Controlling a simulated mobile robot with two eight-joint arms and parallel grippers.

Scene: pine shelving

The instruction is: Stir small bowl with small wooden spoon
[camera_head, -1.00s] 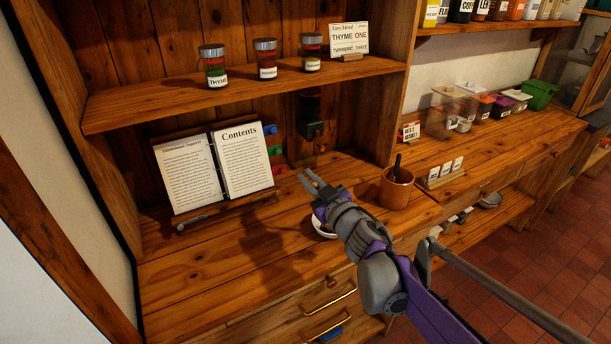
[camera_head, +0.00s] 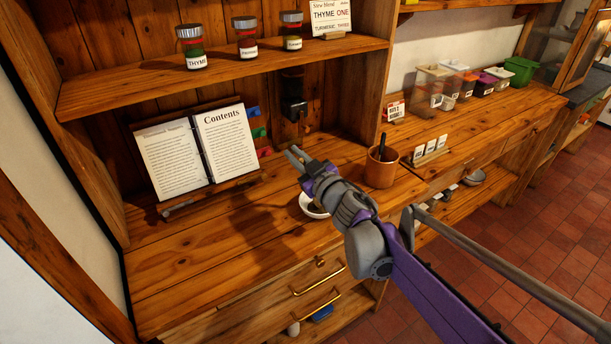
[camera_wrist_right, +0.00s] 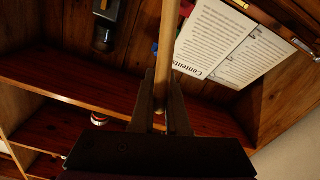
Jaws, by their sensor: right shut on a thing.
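My right gripper (camera_head: 296,158) is above the lower counter in the head view, pointing toward the back of the shelving. In the right wrist view its fingers (camera_wrist_right: 163,80) are shut on a pale wooden handle, the small wooden spoon (camera_wrist_right: 171,40). The spoon cannot be made out in the head view, and its far end is out of the wrist frame. A small white bowl (camera_head: 311,208) sits on the counter below my right gripper, partly hidden by it. The gripper appears apart from the bowl. My left gripper is not in view.
An open recipe book (camera_head: 196,153) stands behind and left of the bowl. A brown pot (camera_head: 381,170) with a dark utensil stands to the right. Labelled jars (camera_head: 245,40) line the shelf above. The front-left counter is clear.

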